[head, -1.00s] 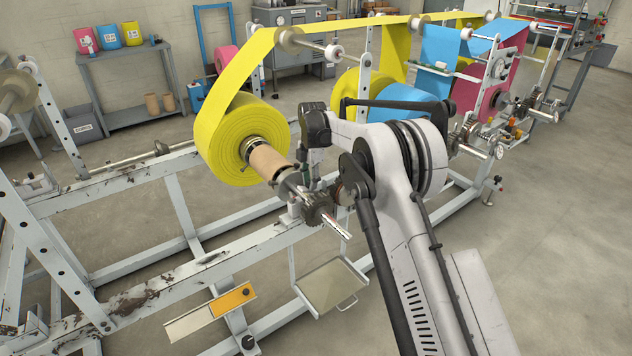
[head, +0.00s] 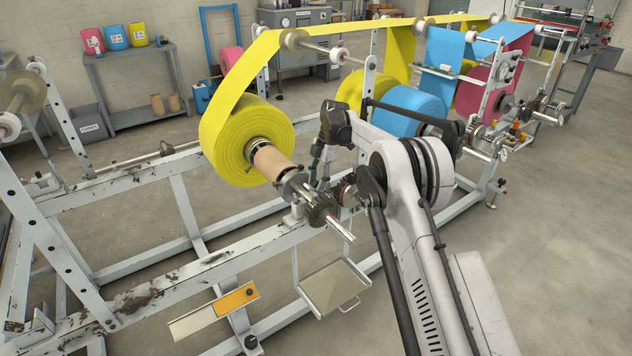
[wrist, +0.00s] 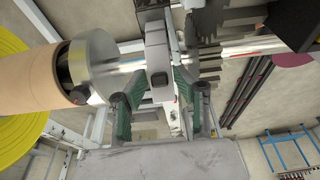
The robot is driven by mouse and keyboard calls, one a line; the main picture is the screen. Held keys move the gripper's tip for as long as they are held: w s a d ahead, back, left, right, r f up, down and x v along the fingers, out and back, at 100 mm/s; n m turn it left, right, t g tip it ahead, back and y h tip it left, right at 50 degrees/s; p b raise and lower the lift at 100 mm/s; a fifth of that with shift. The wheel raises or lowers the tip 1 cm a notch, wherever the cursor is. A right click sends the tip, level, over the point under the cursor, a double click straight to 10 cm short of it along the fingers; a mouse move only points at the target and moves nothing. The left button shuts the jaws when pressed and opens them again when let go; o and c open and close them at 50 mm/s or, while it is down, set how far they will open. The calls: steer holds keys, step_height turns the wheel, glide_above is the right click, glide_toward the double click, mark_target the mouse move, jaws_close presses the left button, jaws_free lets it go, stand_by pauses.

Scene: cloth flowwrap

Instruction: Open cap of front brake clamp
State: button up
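The front brake clamp (wrist: 158,62) is a pale block around the steel shaft (wrist: 128,64), between a round grey flange (wrist: 92,68) and a dark toothed gear (wrist: 208,45). In the head view its pale support (head: 296,214) shows at the shaft's near end, partly hidden. My gripper (wrist: 155,98) shows in the wrist view with green-padded fingers apart, one on each side of the clamp. I cannot tell whether they touch it. In the head view my gripper (head: 314,172) points down at the shaft. Whether the cap is open or shut is unclear.
A yellow roll (head: 232,140) on a cardboard core (head: 272,160) sits on the same shaft. The white machine frame (head: 215,265) runs below. A metal tray (head: 335,287) hangs in front. A blue roll (head: 410,110) stands behind my arm. The floor at right is clear.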

steer(key=shift+o, duration=0.4)
steer(key=shift+r, duration=0.1)
step_height(320, 180, up, 10)
steer(key=shift+f, duration=0.1)
